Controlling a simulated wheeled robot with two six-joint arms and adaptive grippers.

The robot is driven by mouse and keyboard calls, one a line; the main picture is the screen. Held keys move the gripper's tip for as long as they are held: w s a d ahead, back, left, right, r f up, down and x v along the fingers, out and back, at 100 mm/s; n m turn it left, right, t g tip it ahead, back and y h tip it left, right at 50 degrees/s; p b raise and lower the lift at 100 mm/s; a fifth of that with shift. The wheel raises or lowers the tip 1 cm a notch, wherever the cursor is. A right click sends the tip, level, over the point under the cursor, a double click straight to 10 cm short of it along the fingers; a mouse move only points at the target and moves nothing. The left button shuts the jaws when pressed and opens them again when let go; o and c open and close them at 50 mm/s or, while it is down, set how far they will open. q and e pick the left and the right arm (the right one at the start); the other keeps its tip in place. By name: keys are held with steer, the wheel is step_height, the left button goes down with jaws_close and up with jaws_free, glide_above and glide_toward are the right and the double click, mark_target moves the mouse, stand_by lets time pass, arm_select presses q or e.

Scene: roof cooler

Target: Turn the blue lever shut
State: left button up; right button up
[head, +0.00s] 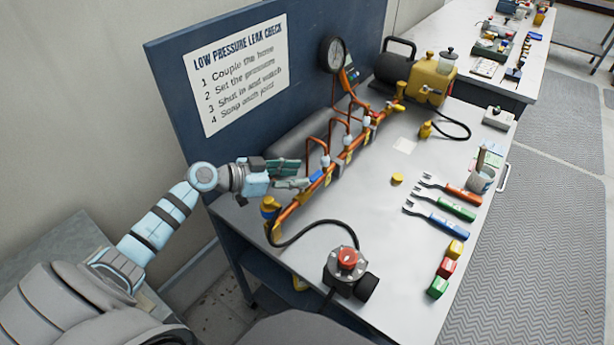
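A copper manifold (318,188) with yellow tags runs diagonally over the grey bench. A yellow fitting with a blue part (268,205) is at the manifold's near end. My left gripper (301,174) is open, its two fingers apart, just left of the manifold near the nearest valve part. I see nothing held between the fingers. My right gripper is not in view.
A blue back panel with a sign (240,75) stands behind the bench. A gauge (332,54) and a yellow pump (432,78) are at the far end. A black hose (318,222) leads to a red-knobbed device (346,260). Forks (448,190) and coloured blocks (446,267) lie at the right.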

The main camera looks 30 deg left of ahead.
mark_target(315, 175)
arm_select(q)
steer(key=shift+x, duration=2)
steer(key=shift+c, duration=0.3)
